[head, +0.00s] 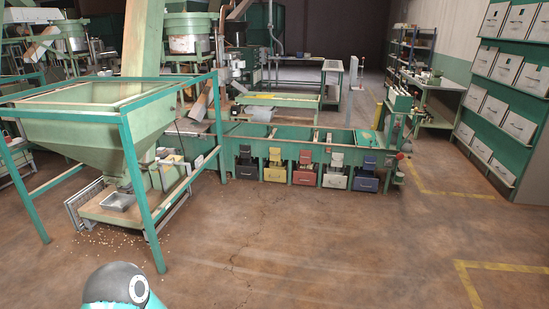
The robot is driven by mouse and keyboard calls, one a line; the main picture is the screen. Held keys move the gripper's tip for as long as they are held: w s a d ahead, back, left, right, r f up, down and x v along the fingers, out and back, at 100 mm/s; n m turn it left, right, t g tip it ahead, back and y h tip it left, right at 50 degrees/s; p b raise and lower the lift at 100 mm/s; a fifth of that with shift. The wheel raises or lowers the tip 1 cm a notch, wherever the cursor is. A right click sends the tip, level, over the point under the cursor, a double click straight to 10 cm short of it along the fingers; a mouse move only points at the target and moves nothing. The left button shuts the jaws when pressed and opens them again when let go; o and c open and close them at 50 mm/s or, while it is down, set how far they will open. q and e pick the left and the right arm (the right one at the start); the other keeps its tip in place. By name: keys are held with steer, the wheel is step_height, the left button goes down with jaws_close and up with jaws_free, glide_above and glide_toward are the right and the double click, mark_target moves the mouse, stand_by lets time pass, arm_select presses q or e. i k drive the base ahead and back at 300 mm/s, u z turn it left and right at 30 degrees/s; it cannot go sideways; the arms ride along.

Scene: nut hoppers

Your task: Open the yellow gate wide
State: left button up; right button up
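The yellow gate (275,174) is a small yellow front low on the long green hopper bank (300,138), second from the left in a row of coloured fronts. Dark parts sit just above it. It is too small to tell how far it is open. Neither of my grippers is in view; only a rounded teal and grey part of my own arm shows at the bottom left, well apart from the bank.
Red (304,174), white (334,177) and blue (366,180) fronts stand right of the yellow one. A large green hopper (75,130) on a teal frame stands at left, with nuts scattered below. The brown floor (300,245) before the bank is clear.

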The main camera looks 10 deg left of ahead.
mark_target(277, 149)
steer(key=u, duration=0.1)
steer(key=i, duration=2.55)
steer(key=u, duration=0.25)
steer(key=i, duration=1.3)
steer(key=u, duration=0.2)
steer(key=i, duration=2.8)
steer(key=u, duration=0.05)
